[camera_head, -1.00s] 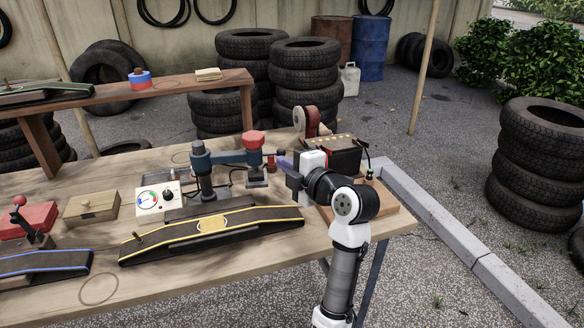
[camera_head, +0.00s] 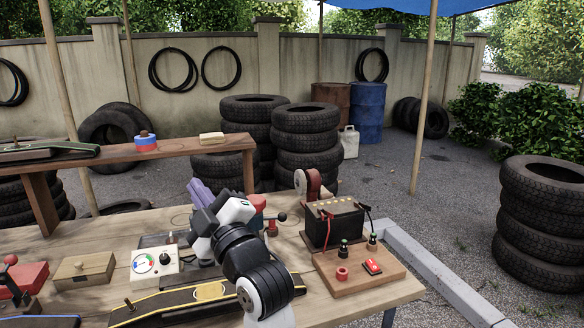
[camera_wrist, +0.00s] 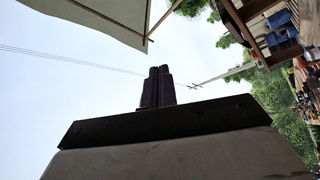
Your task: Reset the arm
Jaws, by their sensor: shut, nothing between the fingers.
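My arm rises from the lower edge of the head view, bent over the workbench (camera_head: 95,294). My gripper (camera_head: 199,190) is raised above the bench, with its purple fingers pointing up and to the left. In the wrist view my gripper (camera_wrist: 157,84) shows its two dark fingers side by side, shut and empty against the sky. My arm hides much of the blue-grey device in the middle of the bench and part of the black ramp with yellow edging (camera_head: 160,304).
A black battery (camera_head: 333,224) and a wooden board (camera_head: 360,268) with a red switch are right of my arm. A gauge box (camera_head: 153,262) and a wooden box (camera_head: 84,270) are left. A raised shelf (camera_head: 190,156) and stacked tires (camera_head: 305,142) stand behind.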

